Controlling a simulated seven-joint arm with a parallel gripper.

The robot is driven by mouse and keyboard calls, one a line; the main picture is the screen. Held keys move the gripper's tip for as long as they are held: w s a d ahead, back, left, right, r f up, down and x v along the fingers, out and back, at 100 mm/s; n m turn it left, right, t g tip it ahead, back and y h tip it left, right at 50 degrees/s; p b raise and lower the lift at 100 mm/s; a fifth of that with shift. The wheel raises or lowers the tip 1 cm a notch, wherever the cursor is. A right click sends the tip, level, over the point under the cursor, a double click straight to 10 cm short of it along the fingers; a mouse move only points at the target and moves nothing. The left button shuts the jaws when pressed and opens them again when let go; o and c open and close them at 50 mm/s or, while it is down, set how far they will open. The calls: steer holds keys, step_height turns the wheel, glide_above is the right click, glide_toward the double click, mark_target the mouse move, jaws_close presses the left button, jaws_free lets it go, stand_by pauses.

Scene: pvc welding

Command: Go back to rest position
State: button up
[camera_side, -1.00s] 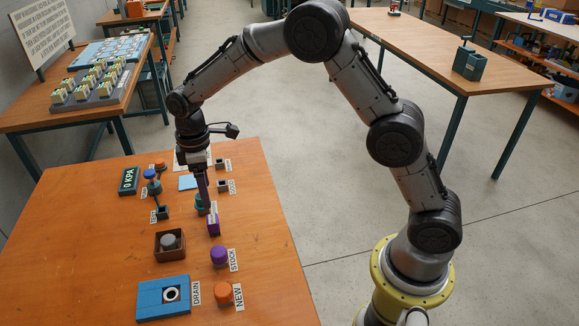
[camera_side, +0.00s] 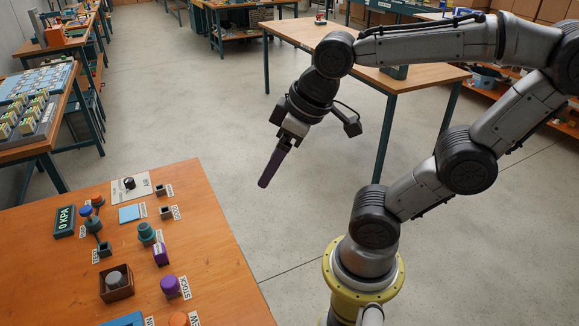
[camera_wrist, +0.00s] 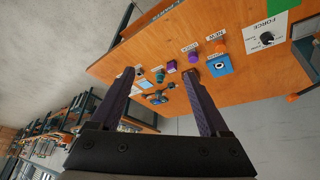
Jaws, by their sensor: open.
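My gripper (camera_side: 266,180) hangs in the air to the right of the orange work table (camera_side: 215,262), clear of everything on it, with its purple fingers tilted down to the left. In the wrist view the two fingers of my gripper (camera_wrist: 156,74) stand wide apart with nothing held between them. The table (camera_wrist: 130,60) lies beyond the fingertips there, and the left finger hides part of its layout.
On the table are a teal piece (camera_side: 147,234), a purple block (camera_side: 160,254), a purple knob (camera_side: 171,286), a grey cylinder in a brown box (camera_side: 116,292) and a 0 KPA display (camera_side: 64,221). Another wooden table (camera_side: 310,32) stands behind. Open floor surrounds my gripper.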

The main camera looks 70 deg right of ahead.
steer(key=s, duration=0.1)
steer(key=s+f, duration=0.1)
steer(key=shift+s+d+m+t, duration=0.15)
steer(key=shift+s+m+t, duration=0.15)
steer(key=shift+s+m, duration=0.1)
